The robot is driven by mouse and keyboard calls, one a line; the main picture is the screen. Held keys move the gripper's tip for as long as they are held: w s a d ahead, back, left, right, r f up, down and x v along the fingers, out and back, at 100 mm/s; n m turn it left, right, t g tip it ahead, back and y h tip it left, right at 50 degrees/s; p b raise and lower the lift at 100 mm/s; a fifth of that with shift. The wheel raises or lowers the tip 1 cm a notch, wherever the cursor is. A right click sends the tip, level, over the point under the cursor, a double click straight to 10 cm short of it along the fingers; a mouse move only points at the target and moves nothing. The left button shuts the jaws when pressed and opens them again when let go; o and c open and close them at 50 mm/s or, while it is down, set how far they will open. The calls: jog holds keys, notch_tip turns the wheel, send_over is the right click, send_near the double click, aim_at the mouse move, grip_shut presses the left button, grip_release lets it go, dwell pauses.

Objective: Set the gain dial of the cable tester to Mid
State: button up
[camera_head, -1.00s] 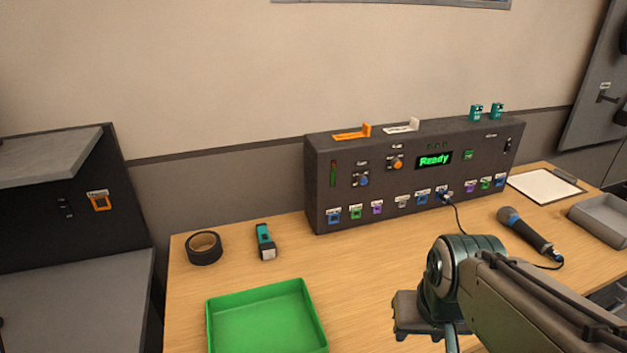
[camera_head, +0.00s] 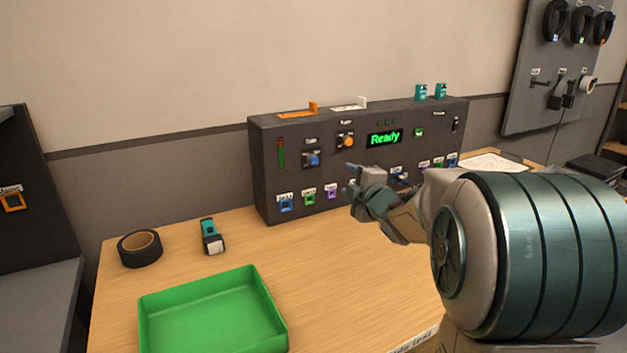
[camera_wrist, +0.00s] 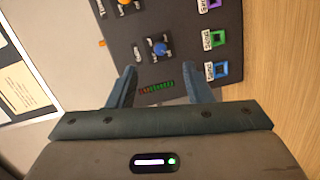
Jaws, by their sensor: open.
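The cable tester (camera_head: 262,175) is a dark box at the back of the table. Its display (camera_head: 384,138) reads "Ready" in green. A blue dial (camera_head: 313,159) and an orange dial (camera_head: 347,142) sit on its front; their labels are too small to read, so I cannot tell which is gain. My gripper (camera_head: 349,178) is in front of the panel, covering part of the lower row of ports. In the wrist view my open, empty gripper (camera_wrist: 156,85) faces the panel, with the blue dial (camera_wrist: 160,48) ahead between the fingers, apart from them.
Colored ports (camera_head: 309,197) line the panel's lower edge. A pegboard (camera_head: 520,75) hangs at right.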

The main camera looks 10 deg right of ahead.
aim_at(315, 161)
jog(key=w+a+n+y, duration=0.1)
jog(key=w, duration=0.3)
jog(key=w+a+n, duration=0.1)
jog(key=w+a, duration=0.1)
jog(key=w, duration=0.3)
jog(key=w+a+f+n+y, duration=0.1)
jog(key=w+a, duration=0.1)
jog(key=w, duration=0.3)
jog(key=shift+w+a+t+y, duration=0.2)
jog(key=shift+t+y, duration=0.1)
jog(key=c, duration=1)
